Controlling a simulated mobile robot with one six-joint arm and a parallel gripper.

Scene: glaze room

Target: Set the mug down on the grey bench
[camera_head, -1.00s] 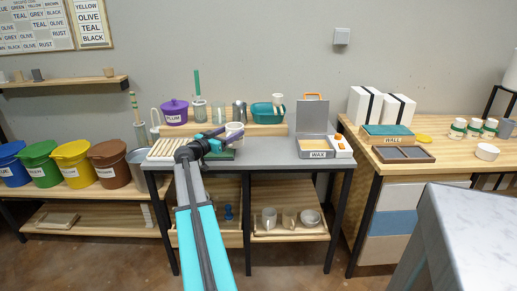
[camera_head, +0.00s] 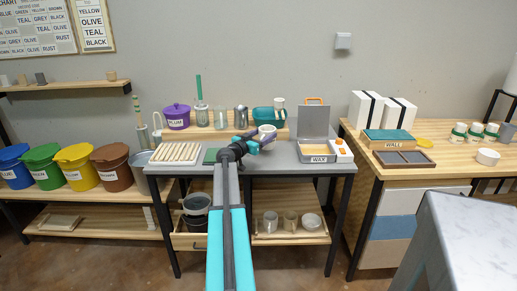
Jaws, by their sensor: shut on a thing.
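A small whitish mug (camera_head: 267,130) is between the jaws of my gripper (camera_head: 261,138), partly hidden by the purple-grey and teal fingers. My gripper is shut on it. The mug shows over the back part of the grey bench (camera_head: 284,160), in front of the wooden riser; I cannot tell whether its base touches the top. My arm reaches in from the bottom of the view and hides part of the bench's front edge.
On the bench stand a slatted wooden rack (camera_head: 176,153), a dark green pad (camera_head: 211,156) and an open WAX box (camera_head: 317,150). The riser (camera_head: 197,133) behind holds a purple pot (camera_head: 176,116) and jars. Bare top shows between my arm and the WAX box.

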